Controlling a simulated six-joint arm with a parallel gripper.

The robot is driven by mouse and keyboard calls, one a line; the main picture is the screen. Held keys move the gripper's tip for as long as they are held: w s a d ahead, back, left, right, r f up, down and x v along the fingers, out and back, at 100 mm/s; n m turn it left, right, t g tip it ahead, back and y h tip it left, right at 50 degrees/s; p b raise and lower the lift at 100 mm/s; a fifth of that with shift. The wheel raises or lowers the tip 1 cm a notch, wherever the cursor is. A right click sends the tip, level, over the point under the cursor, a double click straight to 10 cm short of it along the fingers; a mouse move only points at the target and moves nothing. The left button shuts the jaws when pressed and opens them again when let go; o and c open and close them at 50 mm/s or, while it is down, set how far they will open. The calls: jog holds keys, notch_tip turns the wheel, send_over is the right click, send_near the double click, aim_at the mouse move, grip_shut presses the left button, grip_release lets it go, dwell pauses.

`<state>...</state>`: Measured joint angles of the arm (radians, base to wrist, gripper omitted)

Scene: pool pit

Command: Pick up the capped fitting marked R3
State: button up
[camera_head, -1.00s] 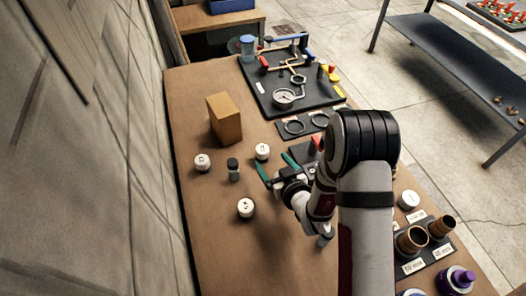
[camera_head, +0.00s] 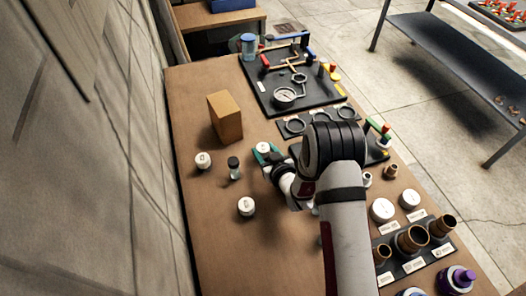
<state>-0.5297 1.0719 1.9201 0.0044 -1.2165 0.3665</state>
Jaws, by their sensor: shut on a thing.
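My gripper (camera_head: 266,155), with teal fingers, is shut on a white capped fitting (camera_head: 263,148) on the wooden bench, right of the cardboard-coloured block's base. Two more white capped fittings stand clear of the gripper: one at the left (camera_head: 202,160) and one nearer the camera (camera_head: 246,206). Their caps carry dark marks too small to read, so I cannot tell which is R3. I cannot tell whether the held fitting still touches the bench.
A small dark-capped vial (camera_head: 234,166) stands close left of my gripper. A tan block (camera_head: 225,118) stands behind it. A black board with a gauge (camera_head: 285,95) lies at the back. Brown cups (camera_head: 412,238) and white round lids (camera_head: 382,209) are at the right. The front left bench is clear.

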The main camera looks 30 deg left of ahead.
grip_shut()
